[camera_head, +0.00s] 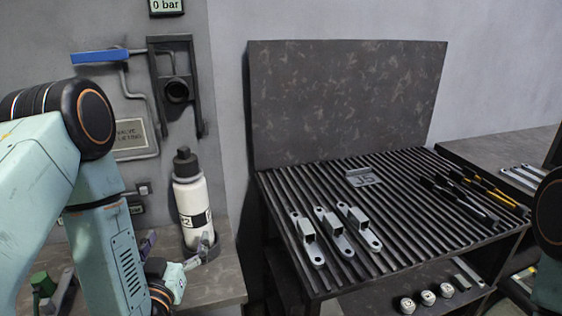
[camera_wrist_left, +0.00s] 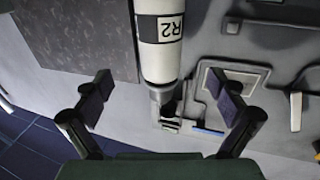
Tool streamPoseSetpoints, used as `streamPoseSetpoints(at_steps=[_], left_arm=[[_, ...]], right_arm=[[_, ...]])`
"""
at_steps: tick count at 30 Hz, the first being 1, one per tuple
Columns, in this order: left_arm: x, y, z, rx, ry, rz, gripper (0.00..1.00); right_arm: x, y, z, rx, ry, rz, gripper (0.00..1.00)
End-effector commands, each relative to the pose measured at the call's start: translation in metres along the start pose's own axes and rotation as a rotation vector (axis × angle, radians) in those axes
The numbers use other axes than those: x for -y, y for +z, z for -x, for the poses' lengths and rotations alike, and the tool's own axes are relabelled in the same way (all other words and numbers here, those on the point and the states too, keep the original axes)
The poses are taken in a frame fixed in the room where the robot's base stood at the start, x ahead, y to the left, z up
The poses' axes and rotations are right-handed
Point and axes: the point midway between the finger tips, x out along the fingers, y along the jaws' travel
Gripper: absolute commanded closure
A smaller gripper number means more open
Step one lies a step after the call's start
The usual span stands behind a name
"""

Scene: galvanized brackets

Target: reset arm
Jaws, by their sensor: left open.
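My left gripper (camera_head: 178,250) is low at the left in the head view, beside the lower part of a white bottle with a dark cap (camera_head: 190,200). In the left wrist view my left gripper (camera_wrist_left: 165,92) has its two fingers wide apart, with nothing held between them. The bottle (camera_wrist_left: 158,55), marked R2, shows in that view beyond the fingers. In the head view it stands upright on a grey ledge (camera_head: 222,275). My right gripper is not in view; only a dark part of my right arm shows at the right edge.
Several metal brackets (camera_head: 327,232) lie on a slatted bench (camera_head: 400,210) with a dark back panel (camera_head: 340,100). Dark and yellow tools (camera_head: 470,190) lie at its right. White-topped round items (camera_head: 427,297) sit on the lower shelf. A blue-handled valve (camera_head: 100,57) and pipes are on the wall.

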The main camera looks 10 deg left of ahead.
Motion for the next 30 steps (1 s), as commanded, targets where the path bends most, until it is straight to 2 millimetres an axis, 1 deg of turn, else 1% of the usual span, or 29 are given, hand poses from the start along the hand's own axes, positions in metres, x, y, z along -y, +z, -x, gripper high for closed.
streamPoseSetpoints(at_steps=[5, 8, 21, 24, 27, 30], left_arm=[[0.000, -0.001, -0.010, -0.004, 0.000, 0.000, 0.04], [0.000, -0.001, -0.024, -0.005, 0.000, 0.000, 0.04], [0.000, -0.001, -0.098, -0.003, 0.000, 0.000, 0.04], [0.000, 0.000, -0.111, -0.001, 0.000, -0.001, 0.04], [0.000, -0.001, -0.121, 0.000, 0.000, -0.001, 0.04], [0.000, -0.006, -0.119, 0.002, 0.000, 0.000, 0.04]], right_arm=[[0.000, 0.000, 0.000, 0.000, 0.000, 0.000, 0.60], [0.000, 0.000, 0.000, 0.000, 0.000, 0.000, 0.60], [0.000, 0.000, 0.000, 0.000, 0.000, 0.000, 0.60], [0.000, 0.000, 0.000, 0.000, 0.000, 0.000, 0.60], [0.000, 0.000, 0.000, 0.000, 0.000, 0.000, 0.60], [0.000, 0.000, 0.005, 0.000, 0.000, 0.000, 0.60]])
